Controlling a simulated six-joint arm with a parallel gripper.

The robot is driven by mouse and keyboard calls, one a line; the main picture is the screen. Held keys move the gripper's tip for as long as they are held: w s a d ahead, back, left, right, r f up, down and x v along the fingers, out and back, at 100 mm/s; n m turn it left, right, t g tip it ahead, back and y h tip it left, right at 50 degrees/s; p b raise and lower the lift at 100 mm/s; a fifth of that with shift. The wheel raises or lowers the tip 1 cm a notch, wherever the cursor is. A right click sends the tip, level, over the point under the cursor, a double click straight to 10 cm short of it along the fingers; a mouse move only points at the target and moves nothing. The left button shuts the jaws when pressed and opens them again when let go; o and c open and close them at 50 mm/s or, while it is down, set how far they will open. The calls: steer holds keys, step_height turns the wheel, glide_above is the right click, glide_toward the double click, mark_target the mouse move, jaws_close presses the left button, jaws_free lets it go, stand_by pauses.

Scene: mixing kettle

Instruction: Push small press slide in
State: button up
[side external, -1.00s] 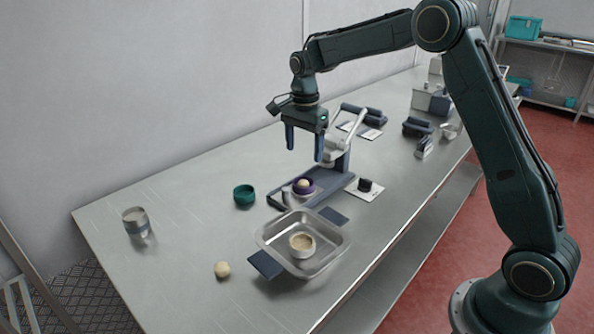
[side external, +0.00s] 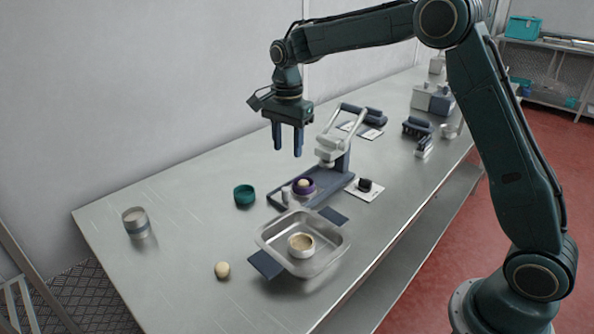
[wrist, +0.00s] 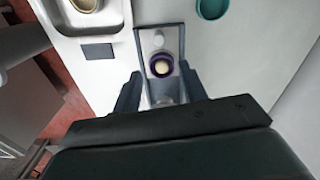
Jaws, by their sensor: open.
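The small press (side external: 340,168) stands on the table, with a dark blue base, an upright post and a light grey lever head. Its slide carries a purple ring-shaped cup (side external: 303,186) with a pale ball in it, out in front of the press head. A small grey knob (side external: 285,195) stands at the slide's front end. In the wrist view the purple cup (wrist: 161,66) and the knob (wrist: 158,40) lie ahead of my fingertips. My gripper (side external: 288,152) is open and empty, pointing down, in the air above and behind the slide. It touches nothing.
A metal tray (side external: 265,240) with a white cup stands in front of the press. A black piece (side external: 364,184) lies on a white card at right. The left table is mostly clear.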

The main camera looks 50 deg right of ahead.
mark_target(286, 188)
steer(key=shift+a+r, duration=0.2)
steer(key=shift+a, duration=0.25)
steer(key=shift+f, duration=0.15)
step_height(286, 188, down, 14)
steer(key=shift+r, duration=0.25)
stand_by(0.4)
jaws_close()
